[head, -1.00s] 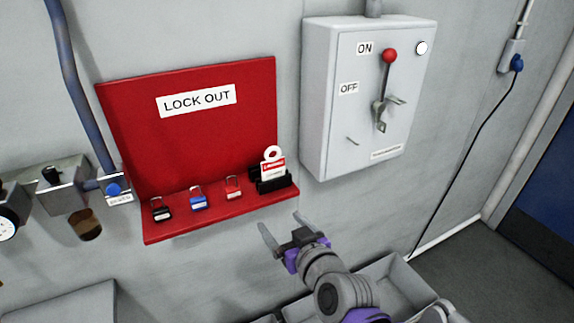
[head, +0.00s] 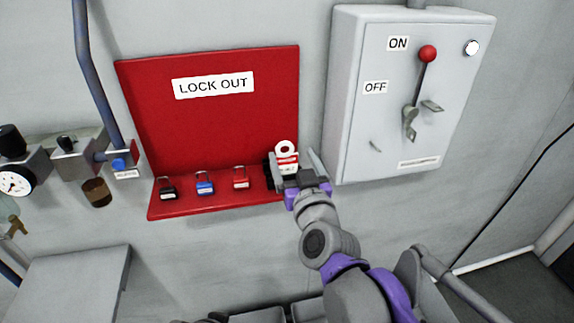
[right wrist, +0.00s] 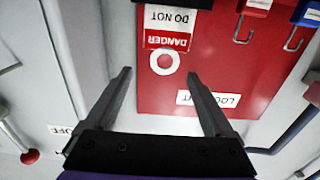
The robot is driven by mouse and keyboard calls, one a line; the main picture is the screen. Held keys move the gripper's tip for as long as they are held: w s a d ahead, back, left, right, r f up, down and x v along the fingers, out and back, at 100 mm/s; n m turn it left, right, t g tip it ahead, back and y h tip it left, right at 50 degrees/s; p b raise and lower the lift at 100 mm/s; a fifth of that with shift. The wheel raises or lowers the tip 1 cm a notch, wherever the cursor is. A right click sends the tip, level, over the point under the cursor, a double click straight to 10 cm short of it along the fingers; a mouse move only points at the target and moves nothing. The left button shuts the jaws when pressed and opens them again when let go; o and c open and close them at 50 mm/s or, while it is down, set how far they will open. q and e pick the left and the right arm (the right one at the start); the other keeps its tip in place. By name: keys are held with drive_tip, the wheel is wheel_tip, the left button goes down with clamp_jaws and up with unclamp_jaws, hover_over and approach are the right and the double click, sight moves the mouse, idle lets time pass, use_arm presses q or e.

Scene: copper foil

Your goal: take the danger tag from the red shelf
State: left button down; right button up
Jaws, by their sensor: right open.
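The danger tag (head: 287,163), white and red with a white ring on top, stands upright at the right end of the red shelf (head: 222,208). My right gripper (head: 291,159) is open at the tag, one finger on each side of it in the head view. In the right wrist view the tag (right wrist: 167,40) appears upside down, its ring between and just beyond the open fingertips (right wrist: 159,73). Contact cannot be told. The tag's black holder is mostly hidden behind the gripper. My left gripper is out of view.
Black (head: 167,190), blue (head: 205,187) and red (head: 240,182) padlocks stand left of the tag on the shelf. A grey switch box (head: 350,100) with a red-knobbed lever is close on the right. Below the shelf is bare wall.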

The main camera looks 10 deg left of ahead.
drive_tip(key=x, duration=0.4)
drive_tip(key=shift+a, duration=0.1)
drive_tip(key=p+x, duration=0.1)
drive_tip(key=x, duration=0.3)
drive_tip(key=shift+w+a+f, duration=0.15)
drive_tip(key=shift+a, duration=0.1)
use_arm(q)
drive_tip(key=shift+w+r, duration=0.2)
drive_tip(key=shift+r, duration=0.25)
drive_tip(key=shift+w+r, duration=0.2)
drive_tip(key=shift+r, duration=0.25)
use_arm(e)
drive_tip(key=shift+c, duration=1)
clamp_jaws()
